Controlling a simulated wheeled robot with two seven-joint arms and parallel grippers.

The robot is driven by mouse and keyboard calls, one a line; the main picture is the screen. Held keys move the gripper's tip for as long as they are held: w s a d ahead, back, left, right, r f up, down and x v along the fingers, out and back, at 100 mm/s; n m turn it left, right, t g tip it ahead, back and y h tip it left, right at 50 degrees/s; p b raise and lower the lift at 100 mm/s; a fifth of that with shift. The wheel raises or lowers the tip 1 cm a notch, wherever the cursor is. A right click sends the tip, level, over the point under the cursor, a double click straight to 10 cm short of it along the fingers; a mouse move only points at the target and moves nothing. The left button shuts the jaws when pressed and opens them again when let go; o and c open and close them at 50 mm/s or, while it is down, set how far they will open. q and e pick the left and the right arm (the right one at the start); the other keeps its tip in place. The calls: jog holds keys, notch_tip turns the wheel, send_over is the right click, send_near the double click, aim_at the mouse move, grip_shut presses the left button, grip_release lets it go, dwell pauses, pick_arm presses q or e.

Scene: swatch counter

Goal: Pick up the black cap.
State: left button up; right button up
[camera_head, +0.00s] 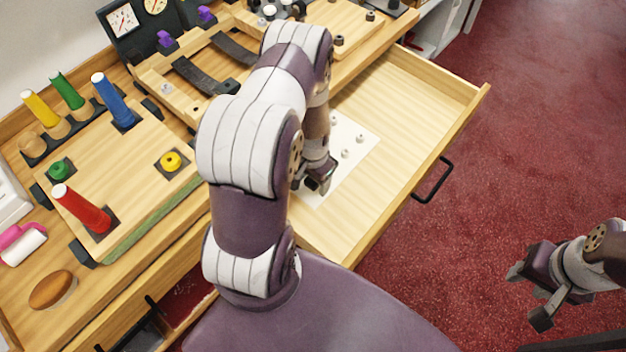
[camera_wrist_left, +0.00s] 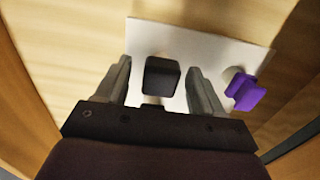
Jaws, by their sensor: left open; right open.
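The black cap (camera_wrist_left: 162,76) shows in the left wrist view as a dark, rounded block over a white sheet (camera_wrist_left: 215,48). My left gripper (camera_wrist_left: 158,68) is open, with one finger on each side of the cap and gaps visible between. In the head view my left gripper (camera_head: 320,183) is low over the open drawer, at the white sheet (camera_head: 352,142); the cap cannot be made out clearly there, as the arm and gripper cover that spot. My right gripper (camera_head: 528,295) is open and empty over the red floor, at the lower right.
A purple piece (camera_wrist_left: 245,92) is close to the right finger in the left wrist view. The drawer (camera_head: 410,100) has raised walls. A board with coloured pegs (camera_head: 120,180) covers the left counter.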

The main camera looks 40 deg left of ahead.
pick_arm(q)
jog(key=shift+w, duration=0.1)
jog(key=shift+s, duration=0.2)
jog(key=c, duration=1)
jog(key=shift+w, duration=0.1)
jog(key=shift+c, duration=0.2)
jog(key=shift+r, duration=0.15)
jog(key=r, duration=0.2)
jog(key=w+r, duration=0.1)
jog(key=r, duration=0.1)
jog(key=shift+w+r, duration=0.1)
jog(key=shift+r, duration=0.1)
jog(key=w+r+b, duration=0.2)
jog(key=w+r, duration=0.4)
jog(key=w, duration=0.4)
jog(key=shift+w+a+r, duration=0.2)
jog(key=shift+a, duration=0.15)
jog(key=shift+d, duration=0.1)
